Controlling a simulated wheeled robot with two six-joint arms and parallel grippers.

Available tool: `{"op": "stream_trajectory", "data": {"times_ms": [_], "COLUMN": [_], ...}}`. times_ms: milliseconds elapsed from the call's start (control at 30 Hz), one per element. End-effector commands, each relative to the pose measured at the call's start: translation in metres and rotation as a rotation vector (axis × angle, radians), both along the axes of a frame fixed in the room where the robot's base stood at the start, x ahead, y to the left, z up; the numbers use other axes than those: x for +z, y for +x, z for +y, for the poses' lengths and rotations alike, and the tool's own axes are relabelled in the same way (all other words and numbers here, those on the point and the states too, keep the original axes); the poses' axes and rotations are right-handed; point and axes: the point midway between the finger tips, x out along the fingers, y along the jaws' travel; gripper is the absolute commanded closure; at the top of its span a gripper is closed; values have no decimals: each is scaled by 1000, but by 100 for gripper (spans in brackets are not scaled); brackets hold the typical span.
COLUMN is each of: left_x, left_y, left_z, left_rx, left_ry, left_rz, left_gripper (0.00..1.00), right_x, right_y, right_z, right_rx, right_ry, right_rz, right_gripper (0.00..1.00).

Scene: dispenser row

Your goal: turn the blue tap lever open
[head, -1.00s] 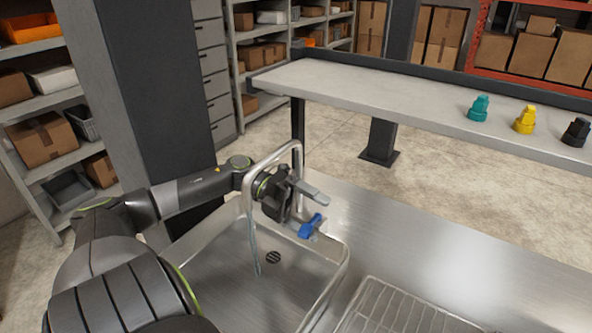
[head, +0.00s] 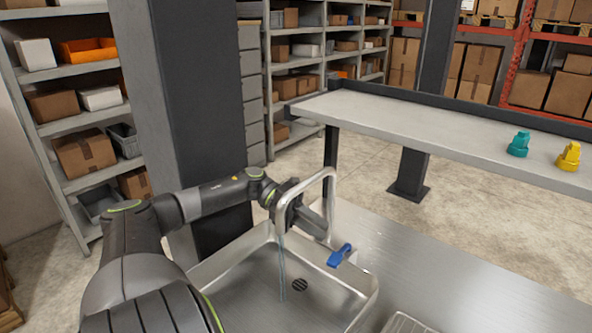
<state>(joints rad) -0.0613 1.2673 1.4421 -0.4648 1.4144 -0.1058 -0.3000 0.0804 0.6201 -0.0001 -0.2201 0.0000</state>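The blue tap lever (head: 339,255) sits on the metal counter at the back right corner of the sink. The silver tap spout (head: 331,190) arches up behind the sink and bends over the basin. A thin bluish stream (head: 282,268) runs from the spout's end down into the basin. My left gripper (head: 318,225) is up and left of the lever, apart from it in the picture. The spout partly hides the gripper, and its finger gap is not clear. My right gripper is out of view.
The steel sink (head: 235,256) lies below my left arm, with bare counter (head: 450,270) to its right. Beyond, a raised shelf holds a teal (head: 518,145) and a yellow dispenser piece (head: 568,156).

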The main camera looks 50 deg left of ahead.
Motion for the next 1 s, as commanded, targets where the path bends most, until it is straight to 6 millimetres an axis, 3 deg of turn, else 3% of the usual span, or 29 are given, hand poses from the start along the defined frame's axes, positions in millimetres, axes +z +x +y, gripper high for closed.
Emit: {"op": "stream_trajectory", "data": {"times_ms": [800,1000], "left_x": [-4,0], "left_y": [-5,-5], "left_z": [58,65], "left_rx": [3,3], "left_ry": [2,4], "left_rz": [3,3], "left_gripper": [78,78], "right_x": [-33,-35], "right_y": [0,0], "right_z": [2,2], "right_rx": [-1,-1], "right_ry": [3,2], "right_rz": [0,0], "right_gripper": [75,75]}}
